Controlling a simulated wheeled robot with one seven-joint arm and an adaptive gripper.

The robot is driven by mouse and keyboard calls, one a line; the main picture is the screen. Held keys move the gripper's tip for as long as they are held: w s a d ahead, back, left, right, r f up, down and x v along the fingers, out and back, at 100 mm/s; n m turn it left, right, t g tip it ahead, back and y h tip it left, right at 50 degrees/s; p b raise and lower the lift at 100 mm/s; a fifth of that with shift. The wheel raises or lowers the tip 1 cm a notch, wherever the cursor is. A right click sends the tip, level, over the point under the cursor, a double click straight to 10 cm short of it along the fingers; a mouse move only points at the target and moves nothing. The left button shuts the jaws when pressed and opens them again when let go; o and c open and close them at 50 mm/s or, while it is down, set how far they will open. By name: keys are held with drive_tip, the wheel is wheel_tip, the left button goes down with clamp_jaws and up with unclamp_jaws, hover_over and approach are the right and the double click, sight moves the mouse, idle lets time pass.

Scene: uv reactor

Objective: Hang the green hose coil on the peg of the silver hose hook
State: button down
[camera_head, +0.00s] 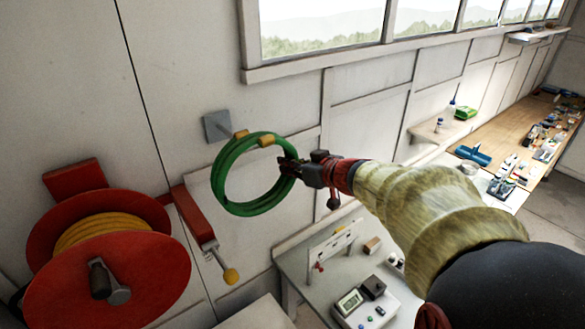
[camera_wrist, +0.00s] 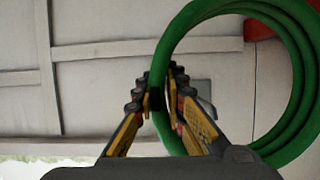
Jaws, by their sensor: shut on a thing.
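The green hose coil (camera_head: 229,184) hangs upright in the air in front of the wall. My gripper (camera_head: 287,168) is shut on the coil's right side in the head view. In the wrist view my gripper (camera_wrist: 160,92) pinches the left part of the green coil (camera_wrist: 296,140). The silver hose hook (camera_head: 216,126) is a square plate on the wall, just up and left of the coil. A yellow piece shows at the coil's upper left rim by the plate; I cannot tell whether the peg passes through the coil. The hook's plate (camera_wrist: 203,92) is partly hidden behind a finger in the wrist view.
A red hose reel (camera_head: 107,265) with yellow hose stands at the lower left, with a red arm and yellow-tipped lever (camera_head: 230,276) beside it. A bench (camera_head: 292,262) with instruments lies below the coil. A window (camera_head: 320,25) is above.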

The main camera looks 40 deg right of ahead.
drive_tip(key=w+d+r+b+x, duration=0.1)
drive_tip(key=r+b+x, duration=0.2)
drive_tip(key=x, duration=1.2)
drive_tip(key=shift+w+a+b, duration=0.3)
drive_tip(key=shift+w+b, duration=0.2)
drive_tip(key=shift+b, duration=1.25)
drive_tip(key=shift+f, duration=0.15)
idle(0.4)
idle(0.4)
drive_tip(key=c, duration=1.8)
unclamp_jaws()
drive_tip(key=shift+o, duration=0.2)
drive_tip(key=shift+s+f, duration=0.1)
drive_tip(key=shift+f, duration=0.05)
